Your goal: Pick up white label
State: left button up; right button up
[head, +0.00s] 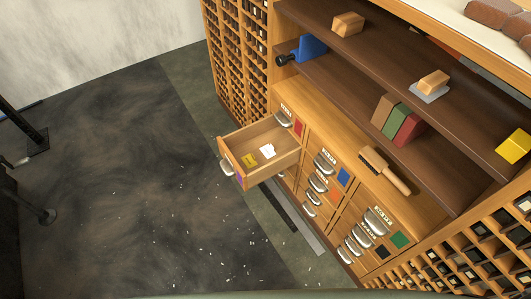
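A small white label (267,151) lies inside the open drawer (278,163) of the wooden cabinet, toward the drawer's inner part. It looks like a crumpled or irregular white piece. A yellow label (249,160) lies beside it, nearer the drawer's front panel. The drawer is pulled out to the left and has a silver handle (227,168) on its front. Neither of my grippers shows in the head view.
Closed drawers with silver handles (325,164) fill the cabinet front. A wooden brush (385,170) lies on the ledge above them. Shelves hold blocks, books (398,120) and a blue object (308,47). The dark floor (120,170) at left is mostly open, with white scraps.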

aim_at(267, 150)
jog(key=i+j+z, duration=0.25)
jog(key=i+j, duration=0.15)
jog(key=i+j+z, duration=0.25)
jog(key=i+j, duration=0.25)
